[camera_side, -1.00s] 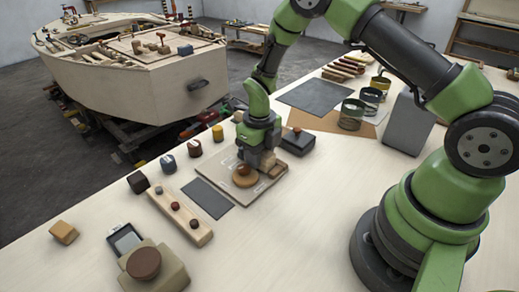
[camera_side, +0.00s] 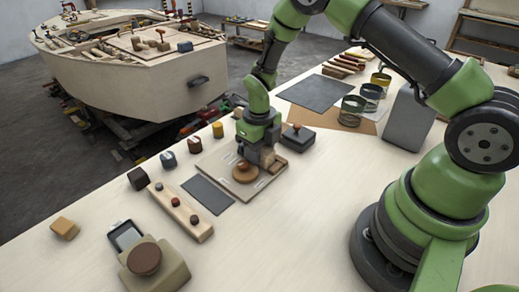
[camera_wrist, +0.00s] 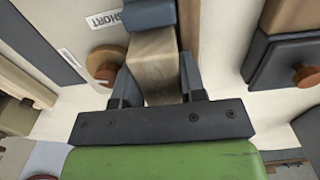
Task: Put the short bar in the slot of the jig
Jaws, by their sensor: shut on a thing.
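My gripper (camera_wrist: 156,72) is shut on a tan wooden bar (camera_wrist: 153,50), with a dark finger on either side of it. A blue-grey piece (camera_wrist: 150,14) shows at the bar's far end; I cannot tell whether it is part of the bar. In the side view my gripper (camera_side: 264,154) is over the right part of the jig (camera_side: 222,160), a pale flat board with a round wooden knob (camera_side: 245,170). A label reading SHORT (camera_wrist: 103,20) is on the board in the wrist view. The slot is hidden, and I cannot tell if the bar touches the board.
A dark block with a wooden knob (camera_side: 298,137) stands close to the right of the jig. A dark grey plate (camera_side: 208,195) and a wooden strip with knobs (camera_side: 180,212) lie at the left. Tins (camera_side: 352,112) stand at the back right.

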